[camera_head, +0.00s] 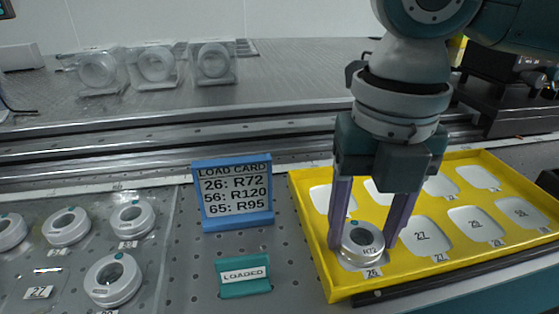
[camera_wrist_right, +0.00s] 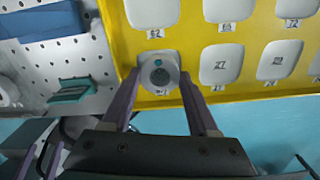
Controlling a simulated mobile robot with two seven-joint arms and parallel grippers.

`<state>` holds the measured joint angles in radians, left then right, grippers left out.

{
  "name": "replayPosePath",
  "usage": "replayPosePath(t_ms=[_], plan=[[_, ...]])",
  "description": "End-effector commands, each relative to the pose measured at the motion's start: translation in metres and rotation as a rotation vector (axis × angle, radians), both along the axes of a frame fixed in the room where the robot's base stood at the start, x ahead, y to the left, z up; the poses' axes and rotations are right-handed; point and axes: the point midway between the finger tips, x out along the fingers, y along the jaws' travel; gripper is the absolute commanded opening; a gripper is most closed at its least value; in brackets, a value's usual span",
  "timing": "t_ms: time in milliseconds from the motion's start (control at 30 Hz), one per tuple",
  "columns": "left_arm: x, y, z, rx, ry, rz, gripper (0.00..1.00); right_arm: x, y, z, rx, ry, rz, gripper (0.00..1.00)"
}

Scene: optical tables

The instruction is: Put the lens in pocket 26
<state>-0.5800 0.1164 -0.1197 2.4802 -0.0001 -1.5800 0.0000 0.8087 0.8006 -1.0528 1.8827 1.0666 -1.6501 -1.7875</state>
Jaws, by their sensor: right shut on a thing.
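The lens (camera_head: 361,243) is a round silver-grey mount marked R72. It sits at pocket 26, the front left pocket of the yellow tray (camera_head: 334,285), above the label 26 (camera_head: 373,272). My right gripper (camera_head: 368,240) points down with its purple fingers on both sides of the lens and is shut on it. The lens also shows in the right wrist view (camera_wrist_right: 159,73), between the fingers. It covers most of the pocket, and I cannot tell whether it rests fully on the pocket floor.
A blue load card (camera_head: 233,192) reads 26: R72, 56: R120, 65: R95. A teal LOADED sign (camera_head: 243,276) stands in front of it. Several other round mounts, such as one (camera_head: 113,279), sit at the left. Pocket 27 (camera_head: 423,237) beside the lens is empty.

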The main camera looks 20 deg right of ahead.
Motion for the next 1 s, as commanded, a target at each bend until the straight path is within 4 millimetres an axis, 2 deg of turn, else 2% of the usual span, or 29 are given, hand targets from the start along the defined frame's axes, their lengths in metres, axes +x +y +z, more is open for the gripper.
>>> replayPosePath(t_ms=[200,233,333,567,667,767,1000], plan=[[0.000,-0.001,0.001,-0.003,-0.001,0.001,1.00,0.000,0.000,-0.002,0.000,0.001,0.000,0.05],[0.000,-0.001,0.001,-0.003,-0.001,0.001,1.00,0.000,0.000,-0.002,0.000,0.001,0.000,0.62],[0.000,-0.001,0.001,-0.003,-0.001,0.001,1.00,0.000,0.000,-0.002,0.000,0.000,0.000,0.73],[0.000,0.000,0.001,-0.001,-0.001,0.001,1.00,0.000,0.000,-0.001,0.000,0.000,0.000,0.73],[0.000,0.000,0.002,0.002,0.000,-0.002,1.00,0.001,0.000,0.005,0.001,-0.003,-0.001,0.73],[0.000,0.001,0.009,0.004,-0.001,-0.003,1.00,0.001,0.000,0.022,0.001,-0.004,0.000,0.73],[0.000,0.002,0.027,0.008,0.000,-0.006,1.00,0.001,0.000,0.077,0.001,-0.004,0.000,0.73]])
